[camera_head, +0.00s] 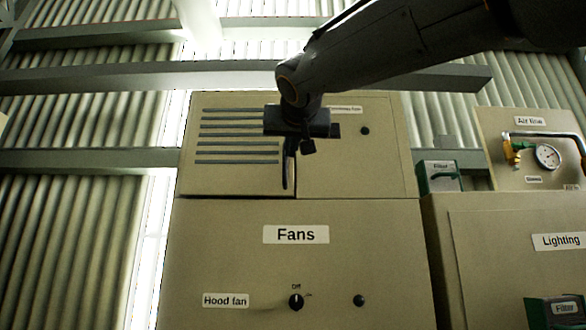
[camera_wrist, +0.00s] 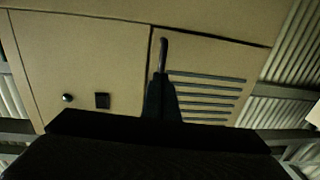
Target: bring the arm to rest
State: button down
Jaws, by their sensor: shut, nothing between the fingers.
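My arm reaches in from the upper right in the head view. My dark gripper (camera_head: 290,152) points down in front of the upper beige cabinet (camera_head: 385,165). In the wrist view my gripper (camera_wrist: 163,88) shows as a narrow dark shape with its fingers together and nothing between them. A slim dark upright bar (camera_head: 285,178), which looks like a handle, is by the seam beside the louvres. It shows just past the fingertips in the wrist view (camera_wrist: 164,52). I cannot tell whether the fingers touch it.
Below is a panel labelled Fans (camera_head: 296,235) with a hood fan knob (camera_head: 296,302) at Off. To the right are a green filter box (camera_head: 438,176), a pressure gauge (camera_head: 547,155) with piping, and a Lighting cabinet (camera_head: 480,240). A horizontal beam (camera_head: 100,77) crosses behind.

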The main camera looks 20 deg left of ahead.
jog(key=d+b+v, duration=0.1)
jog(key=b+v, duration=0.1)
jog(key=v, duration=0.5)
jog(key=shift+w+d, duration=0.25)
jog(key=shift+w, duration=0.1)
jog(key=shift+f, duration=0.15)
